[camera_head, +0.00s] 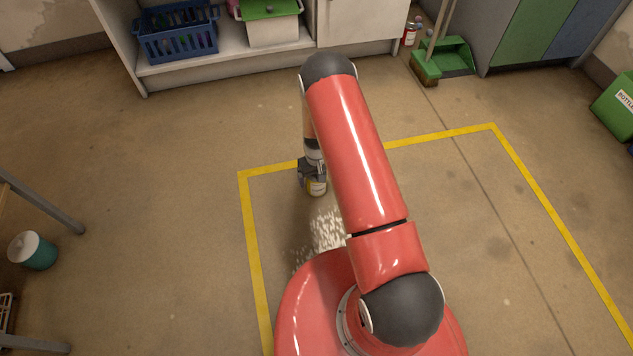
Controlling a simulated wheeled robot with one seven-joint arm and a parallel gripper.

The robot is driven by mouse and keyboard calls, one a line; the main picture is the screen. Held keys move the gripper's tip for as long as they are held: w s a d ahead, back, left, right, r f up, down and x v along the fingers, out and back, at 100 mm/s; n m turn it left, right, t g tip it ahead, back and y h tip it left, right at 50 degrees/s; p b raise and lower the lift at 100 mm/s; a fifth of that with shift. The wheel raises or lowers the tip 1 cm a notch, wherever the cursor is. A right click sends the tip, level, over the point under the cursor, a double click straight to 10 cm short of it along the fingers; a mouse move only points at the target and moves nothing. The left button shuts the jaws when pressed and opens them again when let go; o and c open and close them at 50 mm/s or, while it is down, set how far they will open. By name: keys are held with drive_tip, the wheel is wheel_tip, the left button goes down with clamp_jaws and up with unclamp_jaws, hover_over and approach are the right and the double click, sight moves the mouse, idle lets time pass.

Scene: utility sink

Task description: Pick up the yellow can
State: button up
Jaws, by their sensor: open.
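White scattered bits (326,232) lie on the floor near the can. A shelf unit (240,54) holds a blue basket (177,38). A green dustpan (452,58) stands at the back. A teal container (35,252) is at left. Open floor lies left.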

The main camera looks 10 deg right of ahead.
drive_tip(key=shift+f, duration=0.25)
drive_tip(key=c, duration=1.1)
drive_tip(key=shift+r, duration=0.15)
